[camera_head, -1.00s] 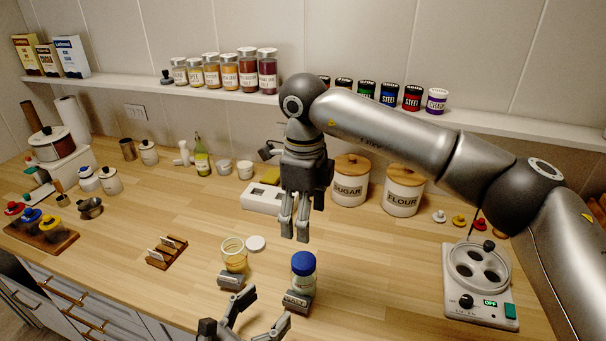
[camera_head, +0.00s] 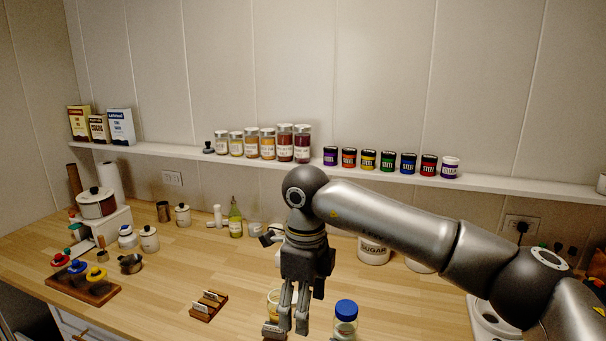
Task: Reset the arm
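My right arm (camera_head: 390,218) comes in from the right and bends down at a rounded joint left of the picture's middle. My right gripper (camera_head: 293,322) hangs pointing down, its two fingers apart with nothing seen between them. It is in front of a yellowish glass jar (camera_head: 273,299) and partly hides it. A blue-lidded jar (camera_head: 345,322) stands just right of the gripper, cut by the bottom edge. My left gripper is not in view.
A wall shelf (camera_head: 500,186) behind the arm carries spice jars (camera_head: 268,145), small coloured tins (camera_head: 388,162) and boxes (camera_head: 121,127). The SUGAR canister (camera_head: 373,252) is partly behind my arm. A wooden rack (camera_head: 207,307) stands on the counter; bare counter lies around it.

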